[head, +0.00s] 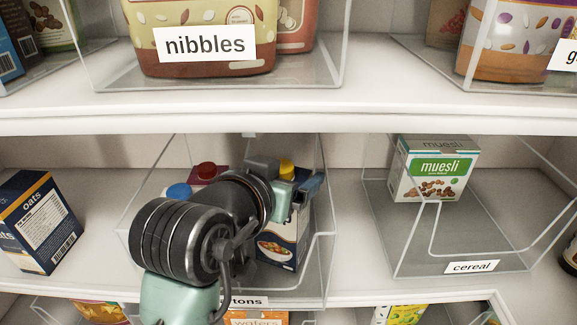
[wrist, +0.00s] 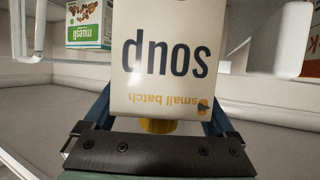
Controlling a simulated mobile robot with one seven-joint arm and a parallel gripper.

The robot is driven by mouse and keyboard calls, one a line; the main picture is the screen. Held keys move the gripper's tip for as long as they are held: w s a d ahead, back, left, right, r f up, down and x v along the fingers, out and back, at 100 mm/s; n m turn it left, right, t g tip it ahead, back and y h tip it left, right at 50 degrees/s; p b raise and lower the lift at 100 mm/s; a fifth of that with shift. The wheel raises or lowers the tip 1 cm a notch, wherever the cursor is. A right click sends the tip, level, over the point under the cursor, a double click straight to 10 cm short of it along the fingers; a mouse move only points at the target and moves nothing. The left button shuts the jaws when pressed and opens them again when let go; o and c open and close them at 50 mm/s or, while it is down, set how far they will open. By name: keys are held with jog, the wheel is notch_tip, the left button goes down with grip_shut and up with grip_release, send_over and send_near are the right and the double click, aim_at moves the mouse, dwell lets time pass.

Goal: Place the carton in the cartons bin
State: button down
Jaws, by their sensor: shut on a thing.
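The soup carton (head: 277,253) is white and dark blue with a bowl picture and a yellow cap (head: 287,168). It stands roughly upright within the outline of the clear cartons bin (head: 318,262) on the middle shelf. I cannot tell whether its base touches the bin floor. My gripper (head: 297,192) is shut on the upper part of the carton, and my arm hides much of the bin and its label. In the wrist view the carton (wrist: 168,60) appears upside down between my fingers (wrist: 157,118), with its yellow cap near the gripper base.
A muesli box (head: 435,170) is in the cereal bin at right. An oats box (head: 40,222) stands on bare shelf at left. The upper shelf (head: 370,108) overhangs.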

jog(key=shift+r, duration=0.15)
jog(key=shift+f+b, duration=0.45)
jog(key=shift+f, duration=0.2)
grip_release()
jog(key=shift+f, duration=0.1)
jog(key=shift+s, duration=0.1)
jog(key=r+b+v, duration=0.1)
jog(key=b+v, duration=0.2)
jog(key=v, duration=0.9)
